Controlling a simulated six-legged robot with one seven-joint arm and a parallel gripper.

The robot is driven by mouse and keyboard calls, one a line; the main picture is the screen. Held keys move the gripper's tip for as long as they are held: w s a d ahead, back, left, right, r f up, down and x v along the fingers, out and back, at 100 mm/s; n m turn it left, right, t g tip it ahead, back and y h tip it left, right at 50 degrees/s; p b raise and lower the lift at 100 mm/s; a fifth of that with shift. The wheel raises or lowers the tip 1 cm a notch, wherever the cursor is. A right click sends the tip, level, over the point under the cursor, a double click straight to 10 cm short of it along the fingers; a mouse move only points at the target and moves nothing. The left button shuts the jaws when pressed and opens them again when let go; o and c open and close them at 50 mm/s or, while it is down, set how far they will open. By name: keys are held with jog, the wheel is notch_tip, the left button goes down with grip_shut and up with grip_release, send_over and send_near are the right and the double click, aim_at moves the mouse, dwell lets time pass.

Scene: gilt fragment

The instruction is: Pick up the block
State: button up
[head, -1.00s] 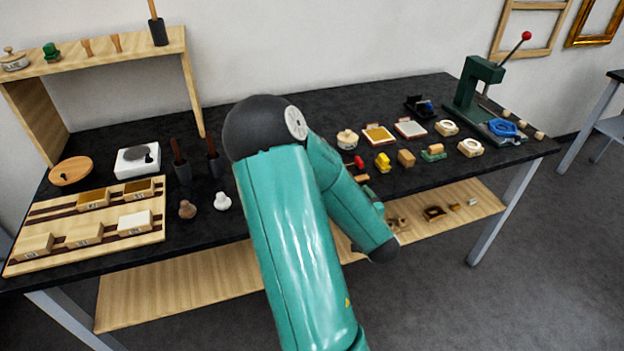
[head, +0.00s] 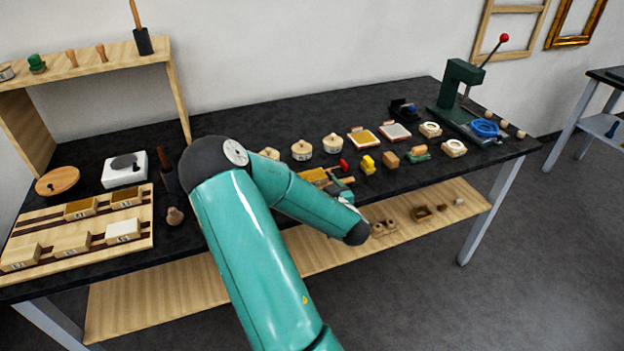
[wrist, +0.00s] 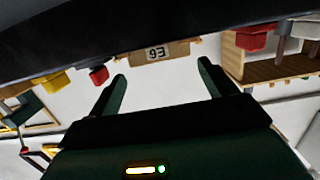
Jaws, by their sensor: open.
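A wooden block (wrist: 160,52) with a dark number plate shows in the wrist view, just beyond and between my fingertips. The picture is upside down there, so its number is hard to read. My gripper (wrist: 162,68) is open with nothing between its two dark green fingers; the block is apart from them. In the head view, a long wooden piece with a mustard top (head: 314,175) lies near the table's front edge behind my forearm, partly hidden. I cannot tell for sure that it is the same block. My gripper is mostly hidden there.
A red-knobbed thing (head: 344,165), a yellow piece (head: 367,164) and a small wooden block (head: 390,160) stand close by on the right. Round pots (head: 302,150) stand behind. A board with several labelled blocks (head: 140,238) lies left. A green press (head: 460,88) stands right.

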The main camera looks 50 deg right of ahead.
aim_at(314, 178)
jog(key=x, duration=0.5)
jog(key=shift+f, duration=0.2)
jog(key=c, duration=0.6)
jog(key=shift+r, duration=0.1)
jog(key=shift+c, duration=0.2)
